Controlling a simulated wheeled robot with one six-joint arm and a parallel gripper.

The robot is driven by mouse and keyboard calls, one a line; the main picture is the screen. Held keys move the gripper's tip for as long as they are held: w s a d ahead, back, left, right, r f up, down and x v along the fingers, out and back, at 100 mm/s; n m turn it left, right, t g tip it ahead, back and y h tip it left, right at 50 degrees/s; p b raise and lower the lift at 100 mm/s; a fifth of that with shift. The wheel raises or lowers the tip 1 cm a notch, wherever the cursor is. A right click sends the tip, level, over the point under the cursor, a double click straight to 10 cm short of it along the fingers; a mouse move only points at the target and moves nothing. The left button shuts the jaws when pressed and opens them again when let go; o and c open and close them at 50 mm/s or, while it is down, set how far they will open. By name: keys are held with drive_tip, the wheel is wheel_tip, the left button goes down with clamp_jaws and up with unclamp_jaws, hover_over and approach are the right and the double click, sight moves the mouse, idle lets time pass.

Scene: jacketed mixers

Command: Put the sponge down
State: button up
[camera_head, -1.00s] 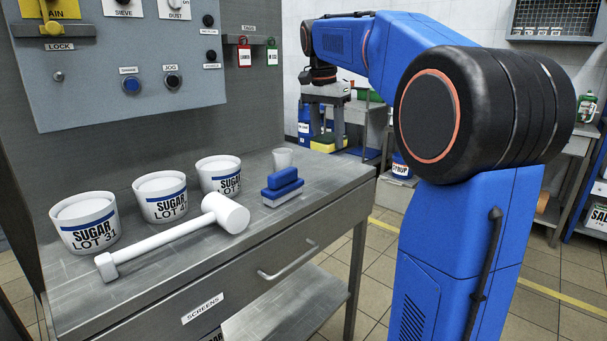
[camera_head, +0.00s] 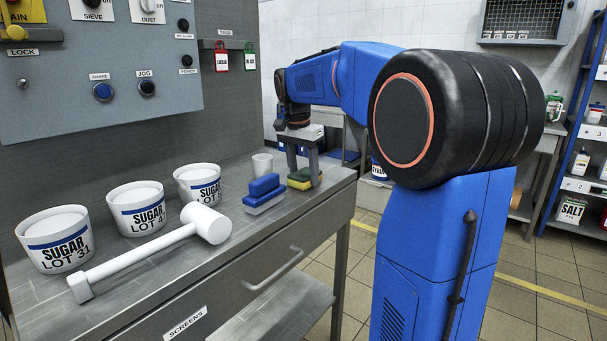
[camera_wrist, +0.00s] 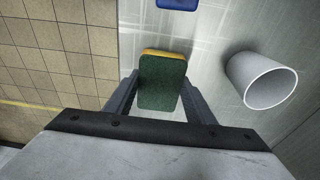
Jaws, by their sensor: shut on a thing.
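The sponge (camera_head: 301,184), yellow with a green face, is between the fingers of my gripper (camera_head: 304,175) over the back right part of the grey worktop (camera_head: 335,182). The gripper is shut on it. In the wrist view the sponge (camera_wrist: 162,84) shows its dark green side, with a finger of my gripper (camera_wrist: 160,100) on each side. It is at or just above the worktop; I cannot tell whether it touches.
A blue-and-white brush-like block (camera_head: 264,194) lies just left of the sponge. A white cup (camera_head: 262,164) stands behind; it also shows in the wrist view (camera_wrist: 262,80). A white mallet (camera_head: 150,252) and three sugar tubs (camera_head: 137,209) fill the left. The worktop's right edge is close.

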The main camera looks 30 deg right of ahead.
sight(300, 176)
drive_tip(key=shift+f, duration=0.15)
drive_tip(key=o, duration=1)
wheel_tip(300, 176, up, 12)
drive_tip(key=a, duration=0.1)
drive_tip(key=shift+s+a, duration=0.3)
drive_tip(key=shift+s, duration=0.05)
